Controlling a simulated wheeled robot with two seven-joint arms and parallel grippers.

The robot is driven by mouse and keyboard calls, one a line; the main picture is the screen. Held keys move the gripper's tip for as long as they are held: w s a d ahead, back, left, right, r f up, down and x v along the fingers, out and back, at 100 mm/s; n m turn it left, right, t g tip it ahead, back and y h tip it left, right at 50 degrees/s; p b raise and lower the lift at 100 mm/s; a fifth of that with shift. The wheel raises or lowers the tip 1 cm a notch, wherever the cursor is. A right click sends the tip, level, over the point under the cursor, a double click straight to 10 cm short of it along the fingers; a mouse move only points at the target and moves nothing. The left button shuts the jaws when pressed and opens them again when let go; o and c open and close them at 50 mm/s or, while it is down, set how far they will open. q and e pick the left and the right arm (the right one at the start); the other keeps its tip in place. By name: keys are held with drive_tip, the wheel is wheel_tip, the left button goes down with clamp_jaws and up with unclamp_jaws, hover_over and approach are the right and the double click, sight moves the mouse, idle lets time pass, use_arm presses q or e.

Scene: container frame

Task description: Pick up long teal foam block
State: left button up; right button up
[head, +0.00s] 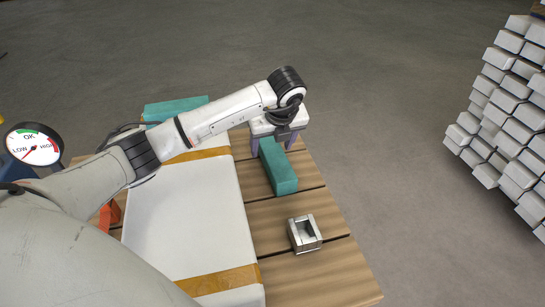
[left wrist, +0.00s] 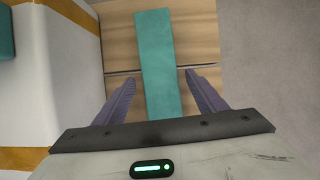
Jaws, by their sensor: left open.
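A long teal foam block (head: 281,173) lies on the wooden slatted table to the right of a white box. My left gripper (head: 271,149) is over the block's far end, its fingers pointing down. In the left wrist view the block (left wrist: 157,60) runs lengthwise between the two open fingers of the gripper (left wrist: 160,95), with a gap on each side. The gripper's near body hides one end of the block. My right gripper is not in view.
The white box (head: 183,215) with tan bands stands left of the block. A second teal block (head: 172,108) lies behind my arm. A small square metal piece (head: 304,233) sits nearer on the wooden table (head: 325,280). A gauge (head: 33,146) is far left; stacked white bricks (head: 510,110) stand right.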

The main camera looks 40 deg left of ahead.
use_arm(q)
drive_tip(key=shift+x, duration=1.2)
drive_tip(key=c, duration=1.1)
